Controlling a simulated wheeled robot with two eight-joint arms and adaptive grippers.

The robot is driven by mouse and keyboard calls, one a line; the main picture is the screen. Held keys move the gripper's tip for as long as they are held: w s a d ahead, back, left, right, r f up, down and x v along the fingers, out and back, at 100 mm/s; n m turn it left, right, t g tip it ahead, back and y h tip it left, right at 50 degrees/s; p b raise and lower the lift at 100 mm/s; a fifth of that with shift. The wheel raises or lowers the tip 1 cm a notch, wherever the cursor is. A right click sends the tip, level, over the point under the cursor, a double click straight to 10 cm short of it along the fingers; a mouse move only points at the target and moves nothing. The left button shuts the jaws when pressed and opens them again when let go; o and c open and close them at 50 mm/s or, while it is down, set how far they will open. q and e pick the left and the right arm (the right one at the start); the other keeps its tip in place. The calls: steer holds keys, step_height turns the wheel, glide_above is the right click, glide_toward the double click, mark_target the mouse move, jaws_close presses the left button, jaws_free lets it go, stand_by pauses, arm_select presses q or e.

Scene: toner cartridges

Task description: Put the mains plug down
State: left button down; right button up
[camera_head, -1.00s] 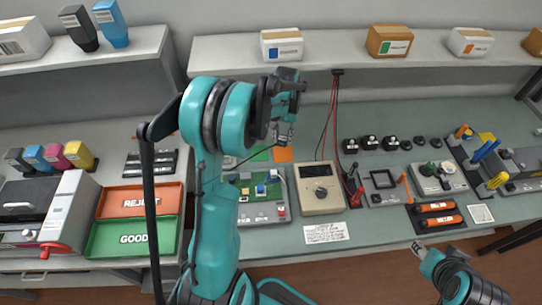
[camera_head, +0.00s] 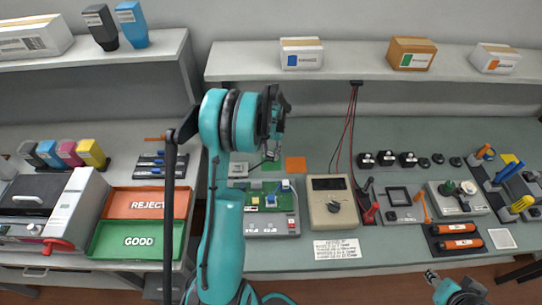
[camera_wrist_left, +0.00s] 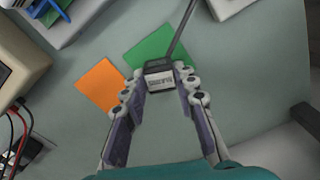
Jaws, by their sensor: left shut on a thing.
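The mains plug (camera_wrist_left: 160,73) is a small dark block with a pale printed label and a dark cord running up from it. In the left wrist view it sits between the fingertips of my left gripper (camera_wrist_left: 162,88), which is shut on it. In the head view my left gripper (camera_head: 273,142) is over the back of the bench, and the plug (camera_head: 270,155) is small and partly hidden there. The plug appears in front of the green card (camera_wrist_left: 160,44); its height above the bench is unclear. My right gripper (camera_head: 432,276) is at the lower right, its fingers too small to judge.
An orange card (camera_wrist_left: 98,85) lies beside the green one. In the head view, a circuit board fixture (camera_head: 270,226) and a beige meter (camera_head: 332,203) with red and black leads stand nearer the front. Bare bench lies right of the cards in the wrist view.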

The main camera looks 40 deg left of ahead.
arm_select(q)
steer(key=shift+f, duration=0.6)
steer(key=shift+f, duration=0.1)
steer(key=c, duration=1.2)
jaws_free()
